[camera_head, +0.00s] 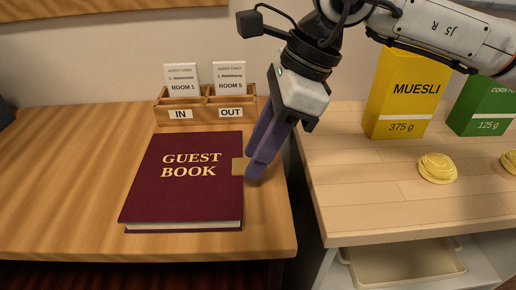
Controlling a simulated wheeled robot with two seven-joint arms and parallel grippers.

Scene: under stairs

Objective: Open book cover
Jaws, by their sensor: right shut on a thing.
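The dark red guest book (182,205) lies shut on the wooden table, its gold title facing up. A small tan tab (238,166) sticks out from the right edge of its cover. My right gripper (254,174) comes down from the upper right, its purple fingers tilted down to the left. The fingertips are shut on the tab at the book's right edge. The cover lies flat on the pages, whose pale edge shows along the front. My left gripper is not in view.
A wooden card holder (197,103) with IN and OUT slots stands behind the book. To the right, past a gap, another table (390,205) holds a yellow muesli box (402,95), a green box (484,105) and yellow round things (437,168). Table room left of the book is clear.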

